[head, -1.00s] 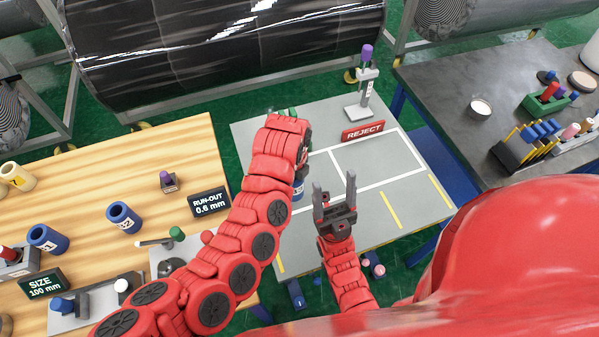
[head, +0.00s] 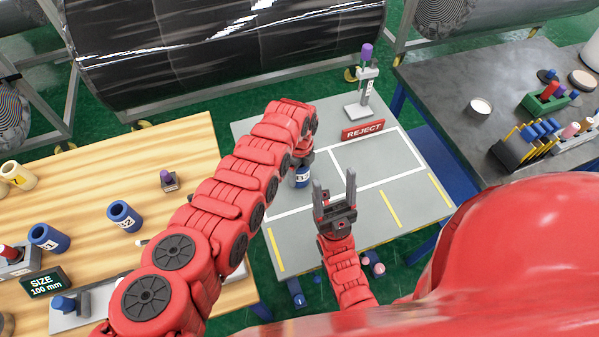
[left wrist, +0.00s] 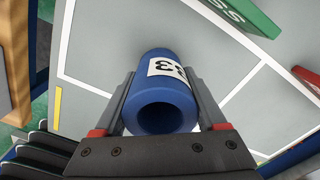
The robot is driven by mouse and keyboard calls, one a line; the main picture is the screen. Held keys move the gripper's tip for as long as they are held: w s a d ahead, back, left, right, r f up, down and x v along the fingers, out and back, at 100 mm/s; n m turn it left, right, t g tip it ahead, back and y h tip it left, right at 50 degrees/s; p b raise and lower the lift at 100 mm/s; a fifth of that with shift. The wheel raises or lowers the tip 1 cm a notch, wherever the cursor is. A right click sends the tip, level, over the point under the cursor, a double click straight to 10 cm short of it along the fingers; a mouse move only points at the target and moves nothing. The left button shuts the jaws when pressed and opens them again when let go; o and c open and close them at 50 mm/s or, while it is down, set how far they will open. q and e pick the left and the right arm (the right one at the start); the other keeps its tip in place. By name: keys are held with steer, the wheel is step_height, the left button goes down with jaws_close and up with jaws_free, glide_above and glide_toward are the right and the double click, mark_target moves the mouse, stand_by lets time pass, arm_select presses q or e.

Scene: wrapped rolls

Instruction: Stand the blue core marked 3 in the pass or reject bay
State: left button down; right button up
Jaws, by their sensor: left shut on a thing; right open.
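The blue core marked 3 (head: 302,178) is held over the grey table (head: 365,240), near the white lines of the bays. In the left wrist view the core (left wrist: 163,100) sits between my left gripper's fingers (left wrist: 163,78), its open end toward the camera and its label upside down. I cannot tell whether it touches the table. In the head view my left arm hides most of that gripper. The red REJECT sign (head: 362,130) stands behind the right bay. The green PASS sign (left wrist: 240,12) shows in the left wrist view. My right gripper (head: 333,183) is open and empty.
A stand with a purple top (head: 365,85) is at the back of the grey table. Two blue cores (head: 124,216) (head: 48,238) lie on the wooden table at left. A dark bench with racks (head: 530,145) is at right. The marked bay areas in view look clear.

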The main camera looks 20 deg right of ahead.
arm_select(q)
steer(key=shift+f, duration=0.35)
steer(key=shift+f, duration=0.2)
jaws_free()
steer(key=shift+r, duration=0.1)
